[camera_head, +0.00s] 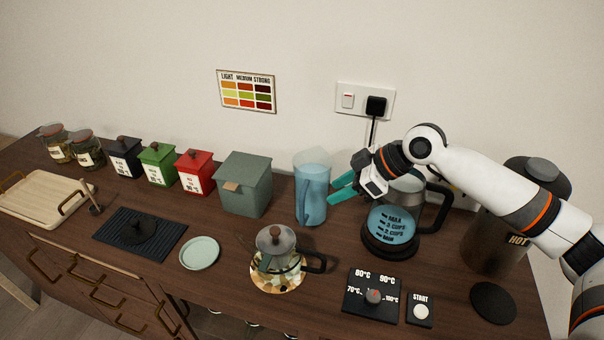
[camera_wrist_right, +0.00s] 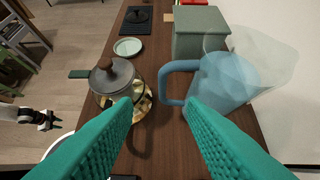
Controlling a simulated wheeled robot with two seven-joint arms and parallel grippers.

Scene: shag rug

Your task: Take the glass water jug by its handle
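The glass water jug (camera_head: 312,172) stands upright on the wooden counter, with bluish water in it. Its handle (camera_head: 306,208) faces the front of the counter. In the right wrist view the jug (camera_wrist_right: 228,80) is ahead and right of centre, its blue handle (camera_wrist_right: 172,79) on its left side. My right gripper (camera_head: 340,189) is open and empty, just right of the jug in the head view. Its teal fingers (camera_wrist_right: 168,125) point towards the jug and handle, seemingly apart from them. A small white and black arm part, likely my left gripper (camera_wrist_right: 38,116), shows at the left edge.
A glass teapot (camera_head: 280,248) on a patterned coaster is in front of the jug. A grey-green box (camera_head: 245,183) stands left of the jug. A control panel (camera_head: 371,294) lies at the front.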

